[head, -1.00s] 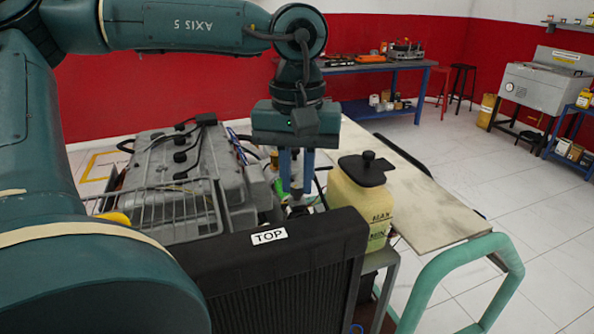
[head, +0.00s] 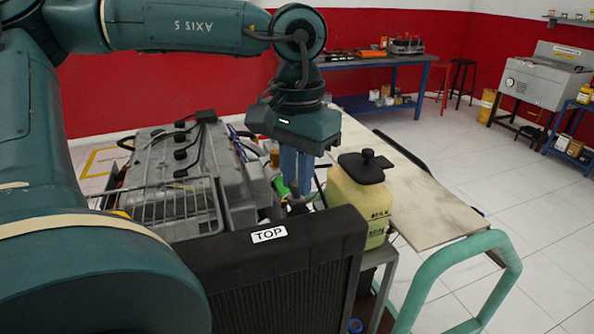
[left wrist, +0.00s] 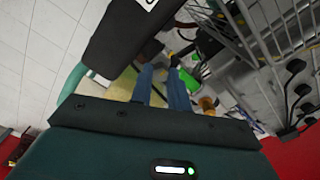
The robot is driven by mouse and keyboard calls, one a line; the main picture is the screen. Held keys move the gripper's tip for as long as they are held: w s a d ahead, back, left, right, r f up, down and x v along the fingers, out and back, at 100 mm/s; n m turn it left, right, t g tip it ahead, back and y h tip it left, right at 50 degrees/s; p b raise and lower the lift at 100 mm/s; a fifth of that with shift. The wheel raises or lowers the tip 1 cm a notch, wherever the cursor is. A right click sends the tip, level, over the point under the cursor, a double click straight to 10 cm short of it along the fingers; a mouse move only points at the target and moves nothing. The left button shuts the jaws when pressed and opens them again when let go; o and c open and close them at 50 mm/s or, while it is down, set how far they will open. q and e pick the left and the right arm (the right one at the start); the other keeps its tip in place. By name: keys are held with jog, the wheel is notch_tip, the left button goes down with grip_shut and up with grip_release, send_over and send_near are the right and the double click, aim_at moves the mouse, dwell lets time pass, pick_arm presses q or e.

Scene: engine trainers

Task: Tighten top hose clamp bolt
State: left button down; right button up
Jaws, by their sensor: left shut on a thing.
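My left gripper (head: 297,188) points down behind the black radiator (head: 290,275), between the grey engine (head: 165,165) and the yellowish reservoir (head: 352,205). Its blue fingers are close together at the dark hose area, where the top hose clamp bolt is. The bolt and clamp are too small and covered to make out. In the left wrist view, the fingers (left wrist: 160,72) reach down beside the dark radiator top (left wrist: 125,38), with a narrow gap between them. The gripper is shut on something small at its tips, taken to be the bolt. My right gripper is not in view.
A wire rack (head: 165,210) stands over the engine's near side. The reservoir with its black cap is close to the right of the fingers. A bare board (head: 430,215) and a green tube rail (head: 480,250) lie at the right. A blue workbench (head: 375,65) stands far behind.

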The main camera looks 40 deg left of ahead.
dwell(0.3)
pick_arm(q)
jog(key=c, duration=1.3)
grip_release()
jog(key=shift+c, duration=0.2)
jog(key=shift+r, duration=0.1)
notch_tip(320, 180, up, 13)
